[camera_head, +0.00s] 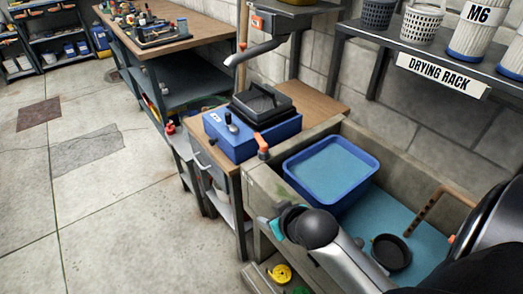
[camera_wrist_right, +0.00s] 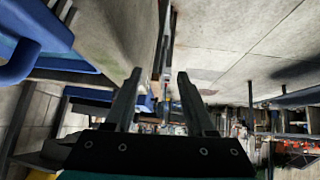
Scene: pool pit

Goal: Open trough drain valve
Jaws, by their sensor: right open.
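The concrete trough (camera_head: 403,157) stands at the right in the head view, with shallow blue water (camera_head: 385,222) in its bottom. An orange-handled lever (camera_head: 262,146) stands at its back left corner by the bench; I cannot tell whether this is the drain valve. A yellow round thing (camera_head: 280,273) lies low under the trough's front, too small to identify. My right gripper (camera_head: 266,222) is just outside the trough's left wall, partly hidden by its wrist. In the right wrist view its two fingers (camera_wrist_right: 159,76) are apart with nothing between them. My left gripper is not in view.
A blue tub (camera_head: 330,172) sits in the trough, with a black round pan (camera_head: 390,251) and a brown pipe (camera_head: 430,212). A wooden bench with a blue box (camera_head: 250,135) adjoins the trough. A drying rack (camera_head: 440,52) hangs above. Floor (camera_head: 110,215) at left is clear.

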